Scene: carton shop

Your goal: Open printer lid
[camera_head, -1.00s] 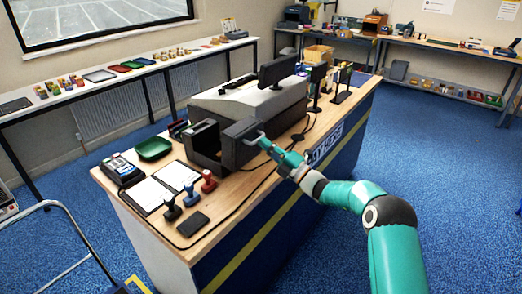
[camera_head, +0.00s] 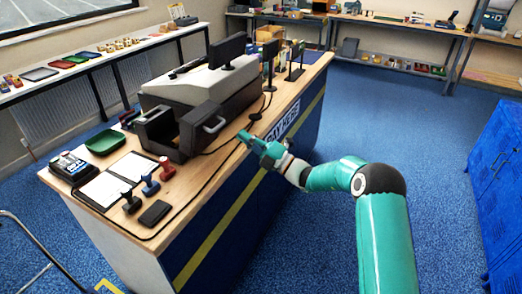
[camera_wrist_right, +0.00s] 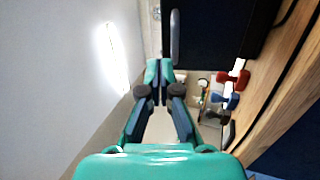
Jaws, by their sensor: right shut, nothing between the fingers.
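The printer (camera_head: 195,84) is a large grey machine with a dark base on the wooden counter. At its front end is an open dark compartment (camera_head: 153,126). A dark lid panel (camera_head: 200,135) with a grey handle (camera_head: 214,125) stands raised beside the compartment. My right gripper (camera_head: 245,137) is shut and empty, a short way right of the handle and apart from it. In the right wrist view the handle (camera_wrist_right: 175,38) shows just ahead of the closed fingertips (camera_wrist_right: 159,70). My left gripper is not in view.
Red and blue stamps (camera_head: 166,168), a black pad (camera_head: 154,213), a green tray (camera_head: 105,141) and a card terminal (camera_head: 72,167) lie on the counter (camera_head: 190,190). A cable runs along its edge. A monitor (camera_head: 228,48) stands behind. Blue floor is free at right.

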